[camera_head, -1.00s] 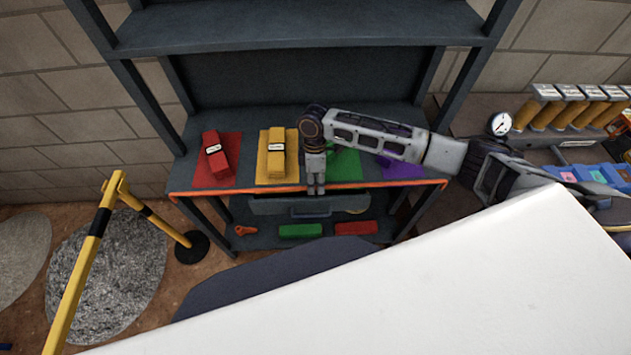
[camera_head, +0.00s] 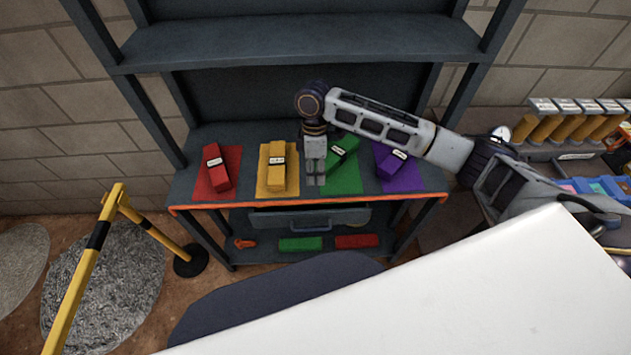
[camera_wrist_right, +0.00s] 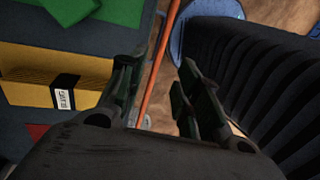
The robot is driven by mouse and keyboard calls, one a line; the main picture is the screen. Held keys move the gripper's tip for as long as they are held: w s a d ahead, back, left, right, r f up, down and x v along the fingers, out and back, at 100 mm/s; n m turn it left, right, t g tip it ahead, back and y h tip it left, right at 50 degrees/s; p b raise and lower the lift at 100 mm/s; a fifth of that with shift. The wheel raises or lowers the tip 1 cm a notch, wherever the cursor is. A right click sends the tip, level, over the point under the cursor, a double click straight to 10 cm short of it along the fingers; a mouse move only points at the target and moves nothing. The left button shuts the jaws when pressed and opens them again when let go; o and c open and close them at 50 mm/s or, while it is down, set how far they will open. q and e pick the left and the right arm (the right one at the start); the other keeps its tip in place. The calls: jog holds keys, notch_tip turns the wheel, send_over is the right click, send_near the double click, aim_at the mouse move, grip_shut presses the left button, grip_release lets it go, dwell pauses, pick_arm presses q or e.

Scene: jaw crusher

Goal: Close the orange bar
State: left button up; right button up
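The orange bar (camera_head: 250,205) runs along the whole front edge of the blue-grey shelf deck (camera_head: 185,193). It also shows in the right wrist view (camera_wrist_right: 160,75), as a thin strip seen in the gap between the fingers. My right gripper (camera_head: 315,184) points down just behind the middle of the bar, between the yellow and green blocks. In the right wrist view the gripper (camera_wrist_right: 158,98) has its two dark fingers apart with nothing held. Whether a finger touches the bar cannot be told. My left gripper is not in view.
Red (camera_head: 216,170), yellow (camera_head: 276,165), green (camera_head: 342,152) and purple (camera_head: 397,163) blocks lie on matching mats on the deck. A drawer-like part with a handle (camera_head: 310,223) sits below. A yellow-black barrier (camera_head: 95,240) stands at left. Yellow cylinders (camera_head: 560,125) stand at right.

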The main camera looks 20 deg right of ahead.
jog(key=shift+v, duration=1.05)
